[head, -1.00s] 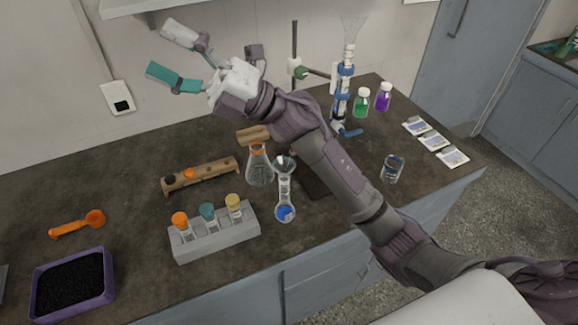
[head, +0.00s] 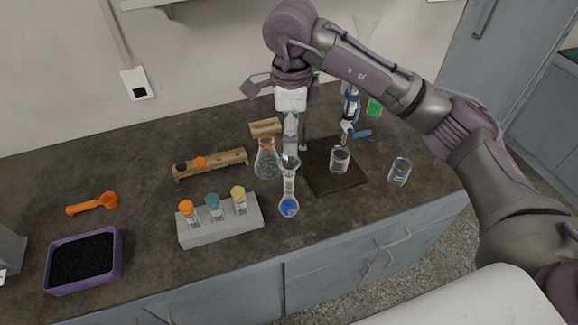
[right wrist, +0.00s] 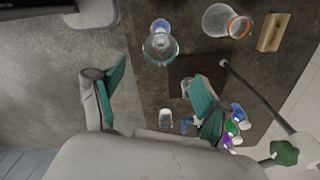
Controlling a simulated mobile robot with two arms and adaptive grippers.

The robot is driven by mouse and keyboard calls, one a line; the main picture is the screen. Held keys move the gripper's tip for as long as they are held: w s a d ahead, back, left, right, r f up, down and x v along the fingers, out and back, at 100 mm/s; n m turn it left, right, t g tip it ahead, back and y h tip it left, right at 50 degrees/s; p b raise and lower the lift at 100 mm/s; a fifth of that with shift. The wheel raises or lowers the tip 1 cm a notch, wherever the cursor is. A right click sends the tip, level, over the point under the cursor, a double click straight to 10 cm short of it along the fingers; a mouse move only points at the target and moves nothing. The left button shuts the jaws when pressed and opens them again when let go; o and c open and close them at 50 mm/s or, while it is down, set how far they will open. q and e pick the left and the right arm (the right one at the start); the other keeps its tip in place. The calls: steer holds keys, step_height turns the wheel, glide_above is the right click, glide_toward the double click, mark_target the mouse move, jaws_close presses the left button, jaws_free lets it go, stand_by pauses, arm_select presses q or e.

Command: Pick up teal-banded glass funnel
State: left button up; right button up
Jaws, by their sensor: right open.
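The teal-banded glass funnel (head: 289,163) sits in the mouth of the upright long-necked flask (head: 289,206) holding blue liquid. In the right wrist view, the funnel (right wrist: 160,47) shows from above as a round glass cup with a teal rim, with the blue flask bulb (right wrist: 161,25) beyond it. My right gripper (head: 291,145) points down, just behind and above the funnel in the head view. Its teal fingers (right wrist: 160,85) are spread apart and empty in the wrist view, and the funnel is just past their tips. My left gripper is out of view.
An orange-ringed conical flask (head: 266,161) stands close to the funnel's left. A dark stand base (head: 335,183) with a beaker (head: 340,158) is to the right. A grey vial rack (head: 221,232) is at front left. Another glass (head: 399,172) stands farther right.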

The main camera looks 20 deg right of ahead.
steer(key=p, duration=0.1)
glide_above(289, 163)
steer(key=s, duration=0.1)
step_height(289, 163, down, 4)
steer(key=shift+s+d+f, duration=0.1)
steer(key=shift+s+f, duration=0.05)
steer(key=shift+f+p, duration=0.25)
steer(key=shift+p, duration=0.05)
steer(key=f, duration=0.1)
steer(key=f+p, duration=0.1)
steer(key=f, duration=0.1)
steer(key=f+p, duration=0.1)
steer(key=shift+a+f, duration=0.25)
steer(key=shift+a, duration=0.05)
steer(key=shift+f, duration=0.2)
steer(key=c, duration=1.2)
steer(key=shift+r, duration=0.1)
